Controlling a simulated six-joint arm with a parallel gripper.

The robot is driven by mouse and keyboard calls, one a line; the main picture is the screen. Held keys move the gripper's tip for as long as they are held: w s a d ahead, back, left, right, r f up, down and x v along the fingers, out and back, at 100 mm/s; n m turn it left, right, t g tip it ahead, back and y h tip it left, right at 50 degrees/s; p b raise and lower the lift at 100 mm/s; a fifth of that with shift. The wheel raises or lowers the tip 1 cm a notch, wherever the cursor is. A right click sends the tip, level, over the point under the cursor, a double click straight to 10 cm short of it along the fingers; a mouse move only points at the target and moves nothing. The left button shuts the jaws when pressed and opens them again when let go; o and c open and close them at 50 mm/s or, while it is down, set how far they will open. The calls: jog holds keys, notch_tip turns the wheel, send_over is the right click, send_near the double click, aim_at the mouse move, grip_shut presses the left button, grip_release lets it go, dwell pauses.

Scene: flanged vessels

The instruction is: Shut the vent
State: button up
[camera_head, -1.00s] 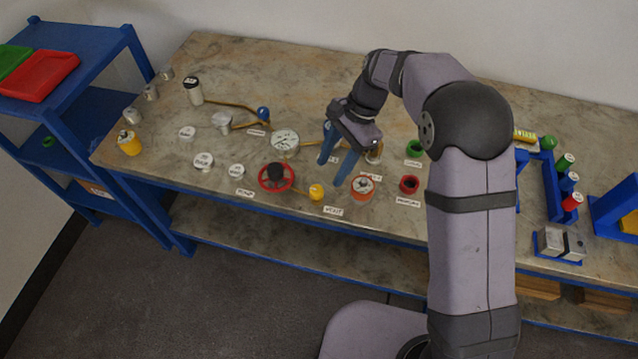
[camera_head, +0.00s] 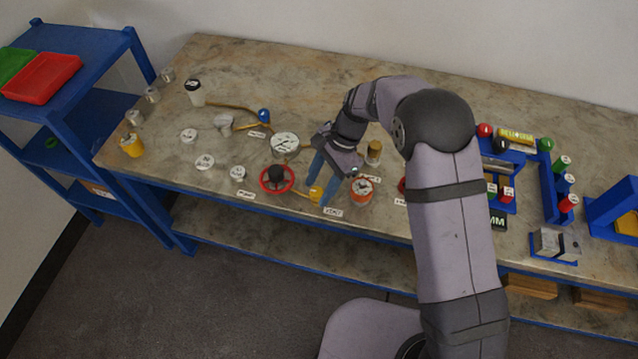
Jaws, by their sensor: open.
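A small yellow knob (camera_head: 316,193) sits at the bench's front edge, on the end of a short brass pipe. A label reading VENT (camera_head: 333,211) lies just right of and below it. My gripper (camera_head: 318,194) is open and points down, with one blue finger on each side of the knob in the picture. The right finger hides part of the knob's surroundings. I cannot tell whether the fingers touch the knob or hang above it. Nothing is seen held between them.
A red handwheel (camera_head: 277,179) with a black hub is close left. An orange-red lidded vessel (camera_head: 361,190) is close right. A white dial gauge (camera_head: 285,144) and brass post (camera_head: 374,152) stand behind. The bench (camera_head: 330,75) is clear at the back.

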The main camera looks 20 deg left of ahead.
jog(key=shift+f, duration=0.15)
jog(key=shift+c, duration=0.7)
jog(key=c, duration=0.9)
